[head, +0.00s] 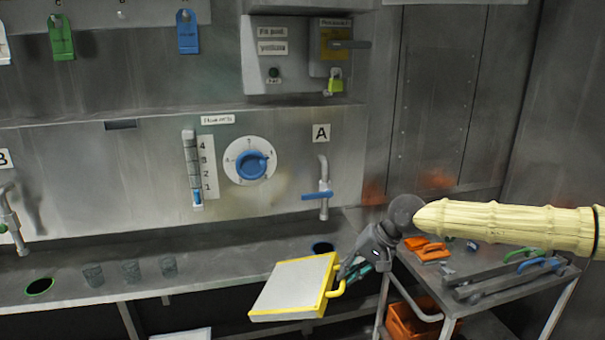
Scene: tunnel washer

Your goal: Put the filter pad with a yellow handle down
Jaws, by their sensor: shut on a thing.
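The filter pad with a yellow handle (290,287) is a flat pale square with a yellow rim. It is in the lower middle of the head view, tilted, in front of the steel counter's front edge. Its yellow handle (337,289) is at its right side. My gripper (350,270) is shut on that handle and holds the pad from the right. The fingertips are small and partly hidden in this view. I cannot tell whether anything supports the pad from below.
The steel counter (215,262) holds several cups (131,271) and has a green-ringed hole (39,287) and a blue-ringed hole (322,248). A cart (455,268) at right carries orange-handled and other tools, with an orange crate (412,322) below. Tap A (323,190) juts from the wall.

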